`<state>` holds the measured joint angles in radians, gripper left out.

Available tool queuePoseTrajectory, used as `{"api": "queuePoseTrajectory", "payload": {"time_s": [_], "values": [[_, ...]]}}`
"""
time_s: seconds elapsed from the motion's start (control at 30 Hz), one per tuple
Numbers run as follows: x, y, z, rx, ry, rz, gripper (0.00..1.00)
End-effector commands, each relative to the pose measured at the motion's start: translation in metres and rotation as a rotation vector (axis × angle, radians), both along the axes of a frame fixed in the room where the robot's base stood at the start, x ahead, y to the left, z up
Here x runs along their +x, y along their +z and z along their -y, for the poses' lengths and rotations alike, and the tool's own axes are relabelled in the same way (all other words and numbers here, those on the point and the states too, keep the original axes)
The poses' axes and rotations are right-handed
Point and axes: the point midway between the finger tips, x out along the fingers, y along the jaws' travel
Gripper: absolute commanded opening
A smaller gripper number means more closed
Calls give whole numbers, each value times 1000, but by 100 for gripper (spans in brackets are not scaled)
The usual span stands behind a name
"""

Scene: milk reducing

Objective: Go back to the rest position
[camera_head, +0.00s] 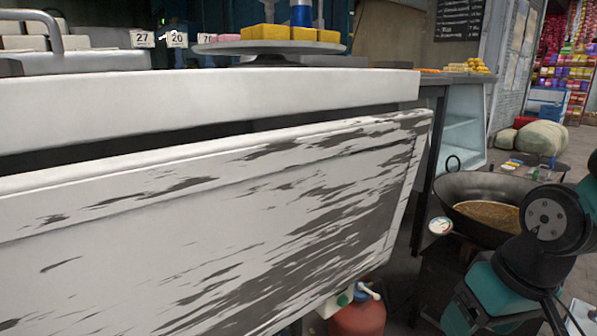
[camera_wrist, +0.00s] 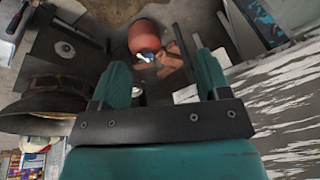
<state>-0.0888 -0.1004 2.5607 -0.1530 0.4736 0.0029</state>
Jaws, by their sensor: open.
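My gripper (camera_wrist: 162,84) shows in the wrist view with its two teal fingers spread apart. It is open and nothing is between the fingers. Beyond the fingers, below, are a red gas cylinder (camera_wrist: 143,36) and the floor. In the head view my teal and black arm is at the lower right, in front of the large dark pan. My gripper's fingers cannot be made out in the head view.
A scratched white counter panel (camera_head: 230,215) fills the left and middle of the head view. A dark pan (camera_head: 455,190) with brown liquid stands at the right, and it also shows in the wrist view (camera_wrist: 40,100). The red cylinder (camera_head: 358,318) sits beneath the counter.

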Motion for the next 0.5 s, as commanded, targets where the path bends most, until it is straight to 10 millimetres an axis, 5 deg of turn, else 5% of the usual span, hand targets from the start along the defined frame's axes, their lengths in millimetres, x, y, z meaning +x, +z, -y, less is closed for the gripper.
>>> {"api": "queuePoseTrajectory", "payload": {"time_s": [0.03,0.1,0.5], "values": [[-5,46,-9,17,35,-1,69],[-13,80,-22,41,85,-9,69],[-67,255,-77,143,376,-52,69]]}}
